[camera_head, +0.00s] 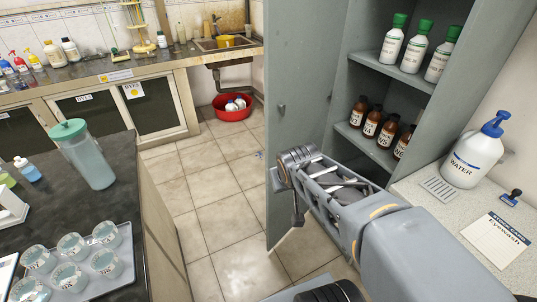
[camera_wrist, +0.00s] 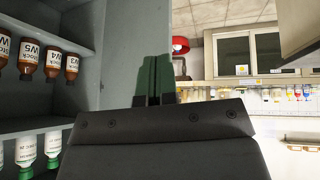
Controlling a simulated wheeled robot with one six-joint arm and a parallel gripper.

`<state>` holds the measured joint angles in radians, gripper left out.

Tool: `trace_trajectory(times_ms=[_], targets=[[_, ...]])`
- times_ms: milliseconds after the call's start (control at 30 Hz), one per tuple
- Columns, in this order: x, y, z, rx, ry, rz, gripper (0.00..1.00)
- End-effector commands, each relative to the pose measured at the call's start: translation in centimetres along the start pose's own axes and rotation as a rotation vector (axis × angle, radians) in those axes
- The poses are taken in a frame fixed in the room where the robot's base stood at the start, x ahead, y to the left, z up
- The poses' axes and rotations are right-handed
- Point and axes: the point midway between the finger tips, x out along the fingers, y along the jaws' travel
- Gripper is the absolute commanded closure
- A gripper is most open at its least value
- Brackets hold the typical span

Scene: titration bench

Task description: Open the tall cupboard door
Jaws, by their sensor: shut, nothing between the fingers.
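The tall grey cupboard (camera_head: 390,100) stands open at the right of the head view, its shelves in plain sight. Its door (camera_head: 305,70) is swung out to the left, with a small dark fitting (camera_head: 282,107) on the face I see. In the wrist view, the door (camera_wrist: 125,60) is a grey panel beside the shelves. My gripper (camera_wrist: 154,62) is shut and empty, its fingers in front of the door near its free edge. I cannot tell whether they touch it. In the head view my arm crosses low in front of the opening, and the fingertips are hard to make out.
Brown bottles (camera_head: 372,122) and green-capped white bottles (camera_head: 416,46) stand on the cupboard shelves. A counter with a water bottle (camera_head: 472,155) is at right. A dark bench with a tray (camera_head: 125,272) is at left. Tiled floor (camera_head: 215,195) lies clear between; a red basin (camera_head: 232,113) sits farther back.

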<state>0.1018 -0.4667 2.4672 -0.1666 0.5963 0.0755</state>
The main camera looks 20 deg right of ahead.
Motion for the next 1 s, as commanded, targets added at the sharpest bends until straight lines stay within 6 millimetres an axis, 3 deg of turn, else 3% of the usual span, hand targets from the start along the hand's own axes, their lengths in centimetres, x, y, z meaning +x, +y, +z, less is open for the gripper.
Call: trace_trajectory(times_ms=[33, 200, 367, 600, 833, 1000], targets=[[2.4, 1.8, -1.1, 0.013, 0.071, 0.047, 1.00], [7.8, 7.1, -6.6, -0.028, 0.404, 0.130, 1.00], [11.7, 9.4, -9.1, -0.109, 0.670, 0.039, 1.00], [15.2, 10.0, -7.8, -0.183, 0.908, -0.260, 1.00], [15.9, 9.9, -5.2, -0.188, 1.000, -0.492, 1.00], [16.1, 9.5, -4.8, -0.188, 1.022, -0.562, 1.00]])
